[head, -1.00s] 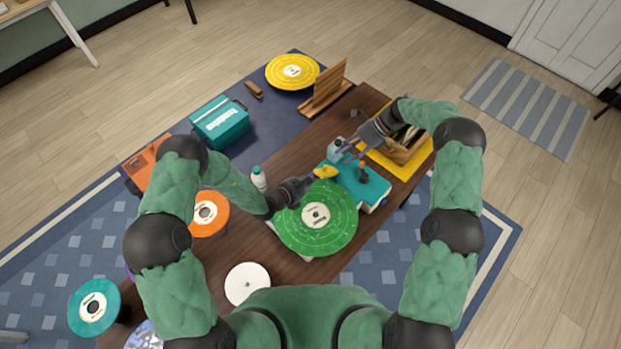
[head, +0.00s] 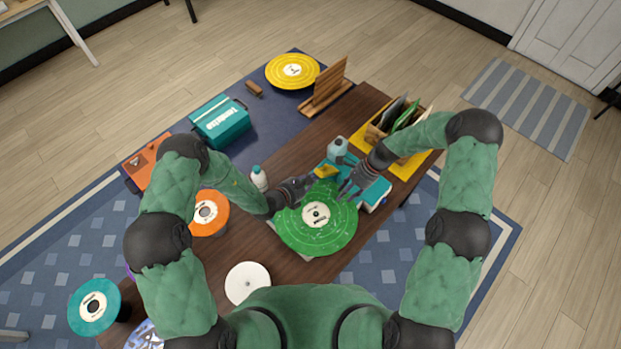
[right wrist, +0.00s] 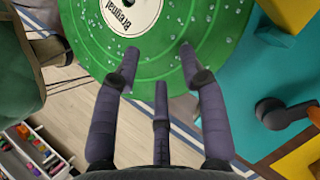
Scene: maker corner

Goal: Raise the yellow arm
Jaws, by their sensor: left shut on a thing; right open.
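The yellow arm (head: 327,171) shows as a small yellow piece at the far edge of the green record (head: 318,232), over a teal base (head: 376,194). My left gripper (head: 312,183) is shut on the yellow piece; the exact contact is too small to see. My right gripper (head: 347,191) is open and empty above the record's right edge. In the right wrist view its spread fingers (right wrist: 158,60) reach over the green rim (right wrist: 158,78). A yellow block (right wrist: 284,14) and a dark lever (right wrist: 284,113) are to their right.
A grey-blue bottle (head: 338,147) stands just behind the base. A white bottle (head: 259,177) stands left of my left gripper. A wooden crate of sleeves (head: 377,135) is at the back right. An orange record (head: 209,221) and a white disc (head: 248,283) lie to the left.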

